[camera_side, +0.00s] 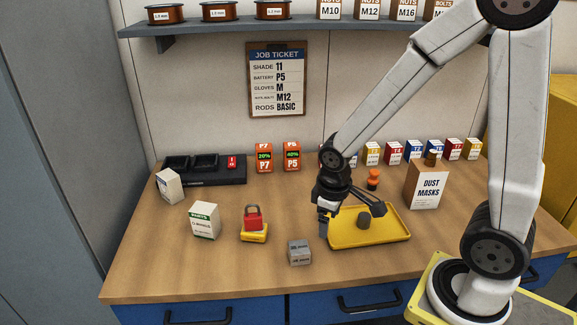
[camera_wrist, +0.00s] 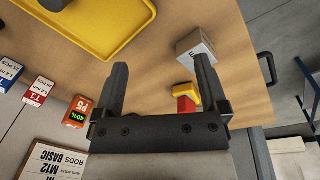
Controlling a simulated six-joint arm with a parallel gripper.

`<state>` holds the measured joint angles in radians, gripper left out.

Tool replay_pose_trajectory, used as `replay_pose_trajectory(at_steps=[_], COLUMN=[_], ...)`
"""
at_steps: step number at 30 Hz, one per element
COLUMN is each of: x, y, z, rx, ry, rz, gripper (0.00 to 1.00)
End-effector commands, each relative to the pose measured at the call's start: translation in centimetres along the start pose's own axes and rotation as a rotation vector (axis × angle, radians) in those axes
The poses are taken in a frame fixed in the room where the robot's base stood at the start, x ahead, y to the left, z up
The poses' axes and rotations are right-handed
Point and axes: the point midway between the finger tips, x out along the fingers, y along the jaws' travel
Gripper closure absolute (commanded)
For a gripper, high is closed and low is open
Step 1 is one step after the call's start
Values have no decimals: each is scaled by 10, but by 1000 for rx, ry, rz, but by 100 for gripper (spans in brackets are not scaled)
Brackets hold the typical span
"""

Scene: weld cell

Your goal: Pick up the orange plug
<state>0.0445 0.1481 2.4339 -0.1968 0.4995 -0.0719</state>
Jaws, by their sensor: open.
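The orange plug (camera_side: 373,180) stands on the bench behind the yellow tray (camera_side: 402,236), left of the dust masks box. It is small, with a wider top. I do not see it in the wrist view. My gripper (camera_side: 350,218) is open over the left part of the tray, nearer the front than the plug and apart from it.
A dark cylinder (camera_side: 363,220) is in the tray. The dust masks box (camera_side: 427,186) stands right of the plug, with small coloured boxes (camera_side: 393,153) behind. A red padlock on a yellow block (camera_side: 253,222) and a grey box (camera_side: 299,252) are to the left.

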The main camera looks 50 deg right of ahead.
Motion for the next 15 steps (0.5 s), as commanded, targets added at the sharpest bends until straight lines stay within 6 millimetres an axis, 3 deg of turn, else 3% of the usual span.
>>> replay_pose_trajectory(at_steps=[15], x=[51], y=[117], z=[-2], rx=[-498], ry=[-530], rz=[213], gripper=[7])
